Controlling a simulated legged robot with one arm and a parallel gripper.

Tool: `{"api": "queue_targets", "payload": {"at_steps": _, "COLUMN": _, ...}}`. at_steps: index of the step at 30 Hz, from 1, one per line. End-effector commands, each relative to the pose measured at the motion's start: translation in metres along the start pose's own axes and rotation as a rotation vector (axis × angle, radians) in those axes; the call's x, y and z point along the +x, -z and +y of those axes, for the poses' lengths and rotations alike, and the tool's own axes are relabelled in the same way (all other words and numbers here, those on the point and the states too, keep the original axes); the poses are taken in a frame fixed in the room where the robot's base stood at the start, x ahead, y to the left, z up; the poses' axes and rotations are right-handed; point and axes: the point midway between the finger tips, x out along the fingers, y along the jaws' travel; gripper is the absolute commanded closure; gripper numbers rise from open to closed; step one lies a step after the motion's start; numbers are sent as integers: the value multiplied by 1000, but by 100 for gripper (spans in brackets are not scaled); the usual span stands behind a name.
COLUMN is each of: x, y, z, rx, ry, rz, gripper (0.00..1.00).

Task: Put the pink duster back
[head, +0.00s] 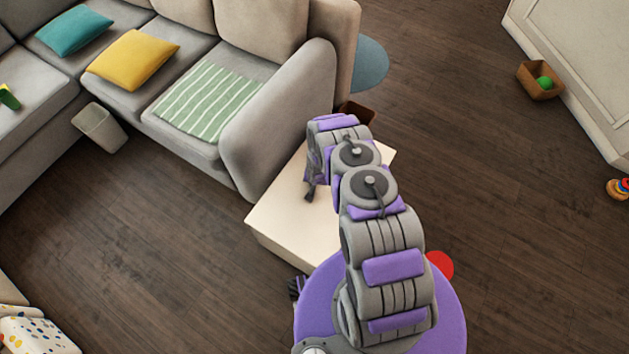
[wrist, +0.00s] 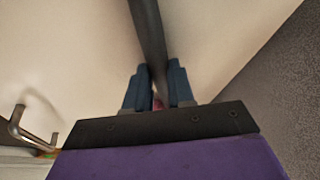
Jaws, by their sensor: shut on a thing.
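In the wrist view, my gripper (wrist: 158,80) has its two blue fingers shut on a slim dark shaft. A small pinkish patch of the pink duster (wrist: 157,101) shows between the fingers. The dark shaft runs up out of the top of the picture, and most of the duster is hidden. In the head view, my gripper (head: 309,193) hangs over the cream cabinet (head: 277,226) beside the sofa's arm. The duster cannot be made out there.
The grey sofa (head: 283,110) stands close on the left of the cabinet. A brown box (head: 357,112) sits behind my arm. A metal handle (wrist: 36,133) shows in the wrist view. A red disc (head: 440,265) lies right of my base. The floor to the right is largely clear.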

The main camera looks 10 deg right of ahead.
Motion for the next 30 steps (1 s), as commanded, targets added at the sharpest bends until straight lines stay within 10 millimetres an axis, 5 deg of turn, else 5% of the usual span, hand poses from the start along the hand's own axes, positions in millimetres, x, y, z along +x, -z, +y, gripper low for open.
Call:
{"api": "queue_targets", "payload": {"at_steps": 4, "x": 0, "y": 0, "z": 1, "rx": 1, "ry": -1, "rz": -1, "gripper": 100}}
{"api": "queue_targets", "payload": {"at_steps": 5, "x": 0, "y": 0, "z": 1, "rx": 1, "ry": -1, "rz": -1, "gripper": 74}}
{"api": "queue_targets", "payload": {"at_steps": 12, "x": -1, "y": 0, "z": 0, "rx": 0, "ry": -1, "rz": 0, "gripper": 51}}
{"api": "queue_targets", "payload": {"at_steps": 23, "x": -8, "y": 1, "z": 0, "rx": 0, "ry": -1, "rz": 0, "gripper": 51}}
{"api": "queue_targets", "payload": {"at_steps": 30, "x": -44, "y": 3, "z": -1, "rx": 0, "ry": 0, "rz": 2, "gripper": 51}}
